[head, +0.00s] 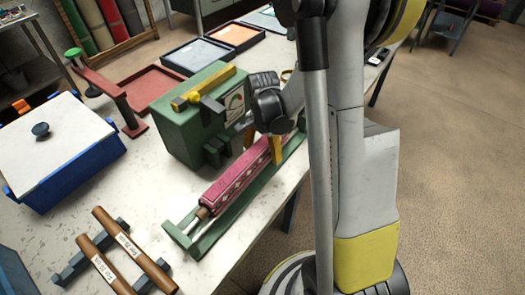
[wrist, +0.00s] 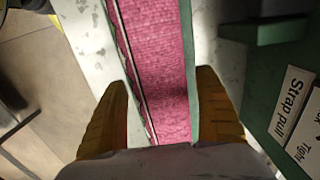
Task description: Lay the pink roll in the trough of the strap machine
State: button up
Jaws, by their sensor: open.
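The pink roll (head: 235,183) has a pale patterned stripe and a brown core end. It lies lengthwise along the green trough (head: 225,228) at the front of the strap machine (head: 187,135), a green box with a yellow bar and a gauge. I cannot tell if it rests fully on the trough's bottom. My gripper (head: 265,148) is over the roll's far part, its orange fingers open. In the wrist view the roll (wrist: 158,65) runs between the fingers (wrist: 162,88), with a gap on at least the left side. The roll's far end is hidden by my arm.
A blue box with a white lid (head: 52,138) stands at the left. Two labelled brown rods (head: 128,258) lie across dark supports at the near edge. A red tray (head: 150,90) and dark-framed trays (head: 198,56) lie behind. The table's right edge runs close beside the trough.

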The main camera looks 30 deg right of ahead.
notch_tip(320, 180, up, 12)
jog(key=p, duration=0.4)
jog(key=shift+r, duration=0.15)
jog(key=s+a+r+n+t, duration=0.7)
jog(key=s+a+r+n, duration=0.4)
jog(key=a+r+n, duration=0.1)
jog(key=shift+a+n, duration=0.75)
jog(key=shift+n, duration=0.25)
